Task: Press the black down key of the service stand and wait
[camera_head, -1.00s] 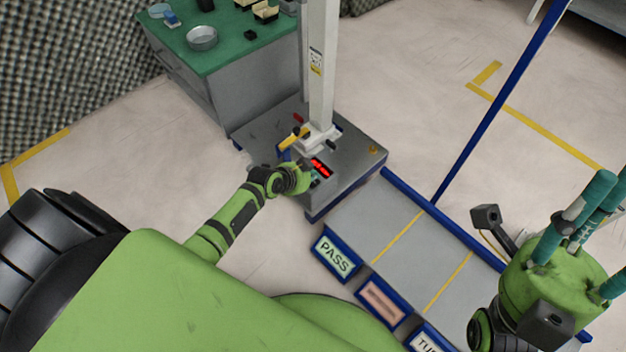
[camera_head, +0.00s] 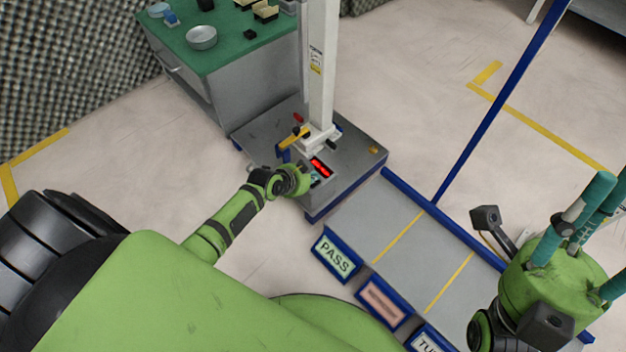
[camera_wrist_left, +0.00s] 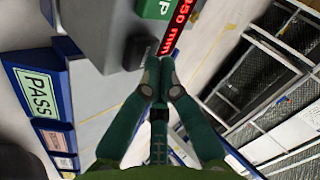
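The service stand (camera_head: 350,170) has a grey base, a white upright column (camera_head: 321,75) and a lit red display (camera_head: 320,167). In the left wrist view, the black key (camera_wrist_left: 138,51) sits beside the red display (camera_wrist_left: 177,27), below a green key (camera_wrist_left: 157,8). My left gripper (camera_wrist_left: 160,66) has its teal fingers together and empty, with the tips right by the black key; I cannot tell whether they touch it. In the head view my left gripper (camera_head: 314,180) is over the stand's near edge. My right gripper (camera_head: 604,222) is far right, its fingers spread apart and partly cut off.
A green-topped cabinet (camera_head: 227,62) with a metal bowl (camera_head: 202,37) stands behind left. A grey, blue-edged tray with a PASS label (camera_head: 335,257) lies right of the stand. Floor at left is clear.

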